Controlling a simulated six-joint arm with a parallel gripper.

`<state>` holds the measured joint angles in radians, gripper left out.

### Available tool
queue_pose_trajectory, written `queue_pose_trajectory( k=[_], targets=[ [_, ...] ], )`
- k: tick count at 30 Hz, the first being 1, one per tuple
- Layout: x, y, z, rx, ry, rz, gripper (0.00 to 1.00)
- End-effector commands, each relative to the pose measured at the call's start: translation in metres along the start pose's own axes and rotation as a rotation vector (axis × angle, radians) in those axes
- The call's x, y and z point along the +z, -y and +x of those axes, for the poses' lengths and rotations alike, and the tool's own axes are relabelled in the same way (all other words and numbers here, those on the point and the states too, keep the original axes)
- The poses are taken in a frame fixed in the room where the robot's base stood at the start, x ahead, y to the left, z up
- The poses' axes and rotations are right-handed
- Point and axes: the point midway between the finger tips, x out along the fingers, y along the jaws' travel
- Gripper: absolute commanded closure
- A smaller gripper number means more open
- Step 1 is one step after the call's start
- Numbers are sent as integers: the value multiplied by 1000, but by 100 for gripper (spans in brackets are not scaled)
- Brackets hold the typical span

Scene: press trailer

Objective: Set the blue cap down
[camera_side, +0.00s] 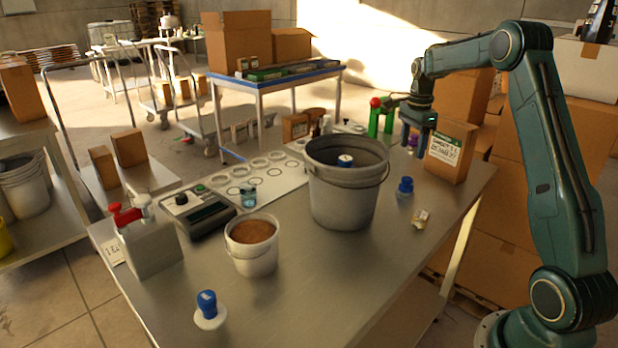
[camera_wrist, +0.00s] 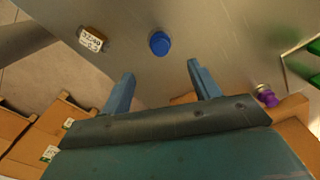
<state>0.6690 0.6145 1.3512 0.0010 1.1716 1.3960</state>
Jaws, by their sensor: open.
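A blue cap (camera_side: 405,185) stands on the metal table to the right of the large grey bucket, with a paler part under it. In the wrist view a round blue cap (camera_wrist: 159,43) sits on the bare table, beyond my fingertips and apart from them. My gripper (camera_side: 414,143) is above the back right of the table, fingers pointing down. The wrist view shows my gripper (camera_wrist: 158,75) open, with nothing between its fingers. Another blue-topped piece (camera_side: 207,302) with a white base stands at the table's front, and one (camera_side: 345,160) shows inside the bucket.
The large bucket (camera_side: 342,205) is left of my gripper. A cardboard box (camera_side: 449,155) stands close on its right, a green stand (camera_side: 380,122) behind. A small labelled piece (camera_side: 420,217) lies near the cap. A brown-filled tub (camera_side: 252,255) stands further left. The front right tabletop is clear.

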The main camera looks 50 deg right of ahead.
Motion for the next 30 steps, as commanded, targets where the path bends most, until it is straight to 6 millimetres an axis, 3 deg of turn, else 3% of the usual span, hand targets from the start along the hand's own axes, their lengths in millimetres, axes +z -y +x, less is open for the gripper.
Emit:
queue_pose_trajectory(
  k=[8,14,20,30],
  targets=[
    [7,-3,-6,-8,-1,-32,38],
    [33,-19,-31,-41,-8,-166,38],
    [73,-53,-67,-96,-23,-398,38],
    [132,-131,-114,-197,-63,-828,38]
  ],
)
